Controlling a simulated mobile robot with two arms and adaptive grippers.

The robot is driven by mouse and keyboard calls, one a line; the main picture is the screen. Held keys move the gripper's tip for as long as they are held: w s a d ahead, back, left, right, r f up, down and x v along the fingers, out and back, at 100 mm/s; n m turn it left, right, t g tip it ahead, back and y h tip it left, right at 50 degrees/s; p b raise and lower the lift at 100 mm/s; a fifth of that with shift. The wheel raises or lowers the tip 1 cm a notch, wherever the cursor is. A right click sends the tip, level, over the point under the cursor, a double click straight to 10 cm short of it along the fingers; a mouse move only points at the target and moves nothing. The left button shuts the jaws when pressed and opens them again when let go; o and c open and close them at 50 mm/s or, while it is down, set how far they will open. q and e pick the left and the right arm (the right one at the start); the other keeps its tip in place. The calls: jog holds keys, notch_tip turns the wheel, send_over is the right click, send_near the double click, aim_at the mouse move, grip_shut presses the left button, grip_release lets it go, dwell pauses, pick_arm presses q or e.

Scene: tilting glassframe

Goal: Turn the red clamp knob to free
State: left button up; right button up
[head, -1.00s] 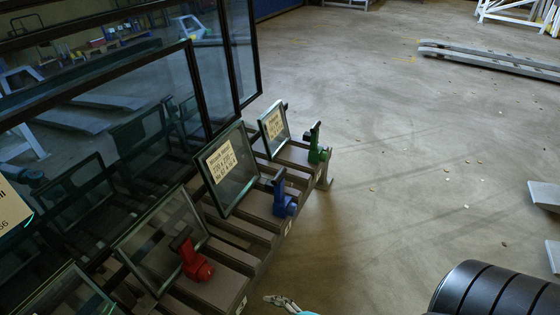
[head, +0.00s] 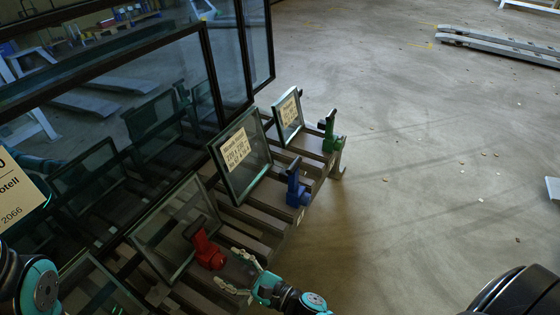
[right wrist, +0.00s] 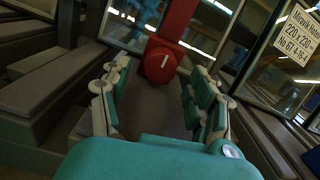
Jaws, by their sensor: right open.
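The red clamp knob (head: 208,252) stands on the rack's front rail, in front of a small framed glass pane (head: 178,228). In the right wrist view the red knob (right wrist: 162,64) shows a round face with a white mark, straight ahead beyond the fingertips. My right gripper (head: 236,272) is open and empty, its fingers spread just to the right of and in front of the red knob. In the right wrist view the open gripper (right wrist: 160,95) has a finger on each side of the line to the knob. Only part of my left arm shows at the lower left of the head view; its gripper is out of view.
A blue clamp (head: 297,190) and a green clamp (head: 329,135) stand farther along the rack, each by a labelled glass pane. Large dark glass panels (head: 110,110) rise behind. The floor (head: 420,180) to the right is largely clear.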

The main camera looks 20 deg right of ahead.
jog(key=shift+w+a+r+m+p, duration=0.1)
jog(key=shift+w+a+m+p, duration=0.3)
jog(key=shift+w+a+m, duration=0.25)
jog(key=p+v, duration=0.5)
jog(key=v, duration=1.3)
jog(key=w+r+n+h+p, duration=0.1)
jog(key=w+r+n+h, duration=0.6)
jog(key=w+n, duration=0.4)
jog(key=w+d+r+n+t+h, duration=0.1)
jog(key=r+n+t+h, duration=0.1)
jog(key=r, duration=1)
jog(key=w+d+r+n+t+h+p, duration=0.1)
jog(key=r+n+t, duration=0.3)
jog(key=r, duration=0.8)
jog(key=shift+d+t+h, duration=0.5)
jog(key=shift+d+t, duration=0.3)
jog(key=shift+t, duration=0.2)
jog(key=shift+r, duration=0.1)
